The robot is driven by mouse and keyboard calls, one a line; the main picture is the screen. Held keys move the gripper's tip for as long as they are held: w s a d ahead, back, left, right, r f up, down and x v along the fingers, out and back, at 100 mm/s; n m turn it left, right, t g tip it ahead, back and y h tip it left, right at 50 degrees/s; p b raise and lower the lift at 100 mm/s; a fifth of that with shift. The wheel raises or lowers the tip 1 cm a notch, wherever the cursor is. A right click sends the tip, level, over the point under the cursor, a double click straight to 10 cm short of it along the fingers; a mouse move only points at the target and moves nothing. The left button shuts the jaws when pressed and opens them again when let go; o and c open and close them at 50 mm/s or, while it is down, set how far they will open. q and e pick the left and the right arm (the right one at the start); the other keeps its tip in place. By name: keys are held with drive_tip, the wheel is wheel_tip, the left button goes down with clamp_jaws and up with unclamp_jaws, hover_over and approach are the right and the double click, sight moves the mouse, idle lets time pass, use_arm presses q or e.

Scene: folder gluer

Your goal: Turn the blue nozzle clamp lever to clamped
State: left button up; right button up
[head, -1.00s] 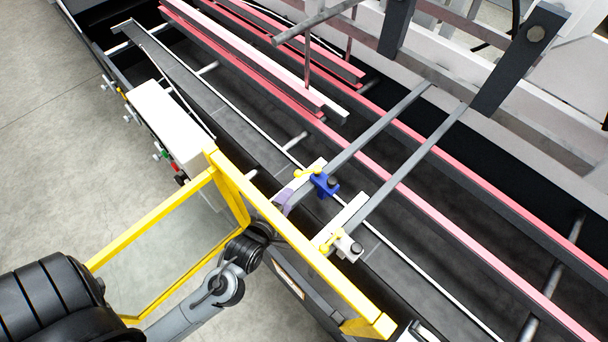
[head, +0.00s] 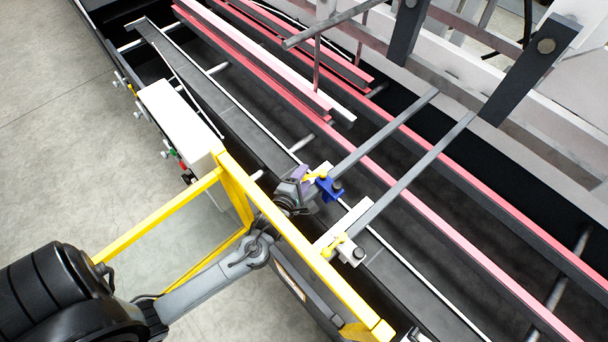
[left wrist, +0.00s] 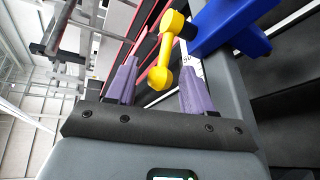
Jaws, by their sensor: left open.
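The blue nozzle clamp (head: 329,189) sits on the near end of a grey bar above the machine bed. Its yellow lever (head: 321,177) points left toward my left gripper (head: 306,180). The clamp also shows in the left wrist view as a blue block (left wrist: 230,24) at upper right. There the yellow lever (left wrist: 163,52) has a rounded knob and reaches down between the two purple fingers of my left gripper (left wrist: 158,78). The fingers are open, with gaps visible beside the lever. I cannot tell whether either finger touches it. My right gripper is not in view.
A second, grey clamp (head: 352,253) with a yellow lever sits on the neighbouring bar. A yellow guard frame (head: 290,235) stands around my left arm. A white control box (head: 178,122) is at left. Pink rails (head: 440,212) run along the bed.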

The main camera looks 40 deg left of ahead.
use_arm(q)
drive_tip(key=shift+w+a+f, duration=0.1)
drive_tip(key=shift+w+a, duration=0.05)
drive_tip(key=shift+w, duration=0.3)
clamp_jaws()
